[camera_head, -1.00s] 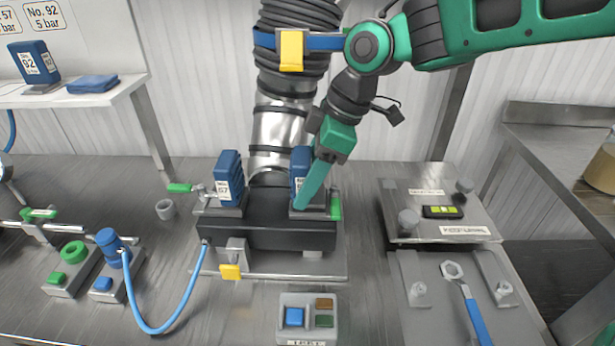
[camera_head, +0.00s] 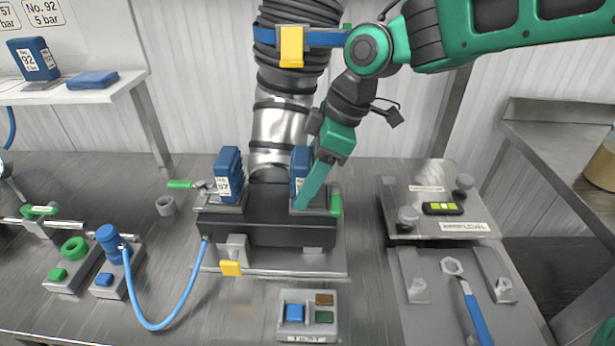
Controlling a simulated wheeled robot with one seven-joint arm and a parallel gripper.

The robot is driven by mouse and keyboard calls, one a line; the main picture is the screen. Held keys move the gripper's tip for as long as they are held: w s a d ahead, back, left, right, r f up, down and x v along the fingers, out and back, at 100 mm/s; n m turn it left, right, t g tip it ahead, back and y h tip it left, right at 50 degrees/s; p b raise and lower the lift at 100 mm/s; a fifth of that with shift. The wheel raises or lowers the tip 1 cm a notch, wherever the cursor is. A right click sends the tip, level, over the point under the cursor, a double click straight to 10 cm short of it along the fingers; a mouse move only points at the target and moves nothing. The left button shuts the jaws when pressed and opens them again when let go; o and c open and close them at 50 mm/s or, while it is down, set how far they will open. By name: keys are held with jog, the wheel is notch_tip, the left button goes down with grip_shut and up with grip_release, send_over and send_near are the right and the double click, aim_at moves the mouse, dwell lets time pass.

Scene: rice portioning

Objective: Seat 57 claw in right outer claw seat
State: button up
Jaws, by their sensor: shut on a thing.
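One blue claw labelled 57 (camera_head: 229,175) stands upright in the left seat of the dark clamp block (camera_head: 270,232). A second blue claw (camera_head: 299,165) stands at the right outer seat of the block, and its label is partly covered by my gripper. My gripper (camera_head: 303,200) comes down from the upper right, with its long green fingers slanting across this second claw. It is shut on that claw. The claw looks upright and down at its seat, but its base is partly hidden, so I cannot tell whether it is fully in.
A large ribbed pipe (camera_head: 280,130) rises behind the block. Green-handled levers stand on both sides of the block. A blue hose (camera_head: 160,325) loops at left. A 92 claw (camera_head: 34,60) stands on the left shelf. A wrench (camera_head: 470,300) lies at right.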

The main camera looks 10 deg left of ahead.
aim_at(300, 155)
jog(key=o, duration=2.1)
jog(key=shift+c, duration=0.2)
jog(key=shift+r, duration=4.55)
jog(key=shift+d, duration=0.1)
